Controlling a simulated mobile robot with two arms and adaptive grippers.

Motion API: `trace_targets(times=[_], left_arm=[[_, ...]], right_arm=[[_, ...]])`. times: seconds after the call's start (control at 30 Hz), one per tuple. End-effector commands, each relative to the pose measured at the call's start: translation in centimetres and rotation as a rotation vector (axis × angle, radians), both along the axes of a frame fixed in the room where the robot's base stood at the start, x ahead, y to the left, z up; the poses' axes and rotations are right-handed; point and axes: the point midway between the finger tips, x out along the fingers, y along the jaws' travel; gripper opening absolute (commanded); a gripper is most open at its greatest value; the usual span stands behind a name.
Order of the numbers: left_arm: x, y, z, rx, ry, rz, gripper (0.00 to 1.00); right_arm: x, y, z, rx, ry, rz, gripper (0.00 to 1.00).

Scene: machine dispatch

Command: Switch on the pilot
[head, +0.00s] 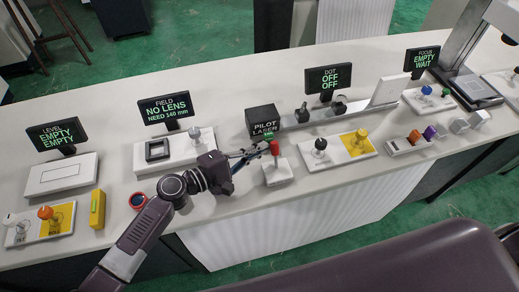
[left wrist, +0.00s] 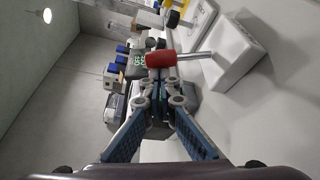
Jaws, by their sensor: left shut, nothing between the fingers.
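The black box labelled PILOT LASER (head: 262,117) stands on the counter in the middle of the head view. Just in front of it is a white switch base (head: 279,173) with a lever topped by a red knob (head: 275,148). My left gripper (head: 265,146) is shut and empty, its tips right beside the red knob. In the left wrist view the red knob (left wrist: 160,59) sits just beyond the shut fingertips (left wrist: 157,78), its metal shaft running right to the white base (left wrist: 236,52). Whether the fingertips touch the knob is unclear. My right gripper is out of view.
The DOT display (head: 328,79) reads OFF OFF. A black-knobbed lever (head: 320,145) and a yellow-knobbed one (head: 360,136) stand right of the red one. A lens holder (head: 158,150) stands left of my gripper.

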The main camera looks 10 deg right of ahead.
Motion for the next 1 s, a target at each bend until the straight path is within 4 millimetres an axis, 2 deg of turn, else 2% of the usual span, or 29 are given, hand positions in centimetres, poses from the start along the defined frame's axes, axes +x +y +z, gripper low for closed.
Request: trace_targets(times=[0.53,0.9,1.0], left_arm=[[-0.8,-0.1,0.0,0.002,-0.104,-0.002,0.0],[-2.4,-0.2,0.2,0.006,-0.331,0.0,0.0],[-3.1,-0.2,0.6,0.01,-0.335,-0.003,0.0]], right_arm=[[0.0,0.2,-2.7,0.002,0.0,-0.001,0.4],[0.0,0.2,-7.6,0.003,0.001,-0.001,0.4],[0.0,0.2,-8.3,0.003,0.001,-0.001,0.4]])
